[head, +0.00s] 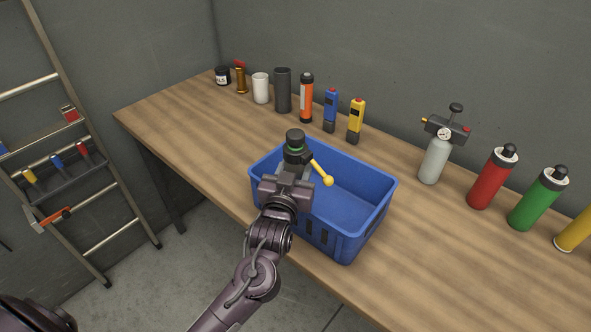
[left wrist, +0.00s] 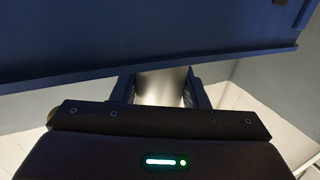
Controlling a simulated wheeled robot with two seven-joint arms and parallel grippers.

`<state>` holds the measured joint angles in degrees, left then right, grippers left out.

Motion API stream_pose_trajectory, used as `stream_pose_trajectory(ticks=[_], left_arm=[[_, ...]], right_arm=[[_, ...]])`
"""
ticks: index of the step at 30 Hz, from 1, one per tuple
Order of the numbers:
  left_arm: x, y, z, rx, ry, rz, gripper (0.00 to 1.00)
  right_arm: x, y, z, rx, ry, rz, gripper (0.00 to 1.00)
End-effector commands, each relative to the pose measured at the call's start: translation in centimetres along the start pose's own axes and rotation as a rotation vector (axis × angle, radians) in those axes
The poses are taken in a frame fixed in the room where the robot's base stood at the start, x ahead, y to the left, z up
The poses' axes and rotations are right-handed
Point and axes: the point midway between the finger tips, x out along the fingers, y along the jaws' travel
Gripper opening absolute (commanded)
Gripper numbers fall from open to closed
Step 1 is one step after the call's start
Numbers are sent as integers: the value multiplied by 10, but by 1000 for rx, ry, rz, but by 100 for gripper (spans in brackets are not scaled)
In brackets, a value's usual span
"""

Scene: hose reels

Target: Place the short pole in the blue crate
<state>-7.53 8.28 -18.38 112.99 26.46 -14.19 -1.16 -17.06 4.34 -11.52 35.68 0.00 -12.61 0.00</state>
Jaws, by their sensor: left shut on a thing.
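The blue crate (head: 354,204) stands open at the front of the wooden table. My left gripper (head: 297,153) is over the crate's left part, shut. In the left wrist view, a pale, blurred surface shows between the fingers (left wrist: 160,88), and the dark blue crate wall (left wrist: 140,35) fills the top. My right gripper is not in view.
Along the back stand several items, among them a dark grey cylinder (head: 283,90), an orange tube (head: 306,98) and a yellow device (head: 356,121). A gauge bottle (head: 435,160), red bottle (head: 491,178) and green bottle (head: 537,200) stand right. A ladder (head: 75,130) leans left.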

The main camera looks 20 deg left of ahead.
Motion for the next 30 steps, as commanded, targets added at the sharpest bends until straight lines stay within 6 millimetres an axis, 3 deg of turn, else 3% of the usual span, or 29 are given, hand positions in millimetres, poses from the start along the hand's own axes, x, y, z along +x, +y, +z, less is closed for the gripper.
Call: stream_pose_trajectory(ticks=[3,14,15,19,30], left_arm=[[0,0,9,1,4,1,6],[0,0,14,0,5,0,6],[0,0,15,0,2,1,43],[0,0,14,1,2,1,60],[-2,0,12,0,1,1,62]], right_arm=[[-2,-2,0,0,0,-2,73],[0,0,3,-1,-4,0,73],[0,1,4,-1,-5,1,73],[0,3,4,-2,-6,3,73],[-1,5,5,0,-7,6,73]])
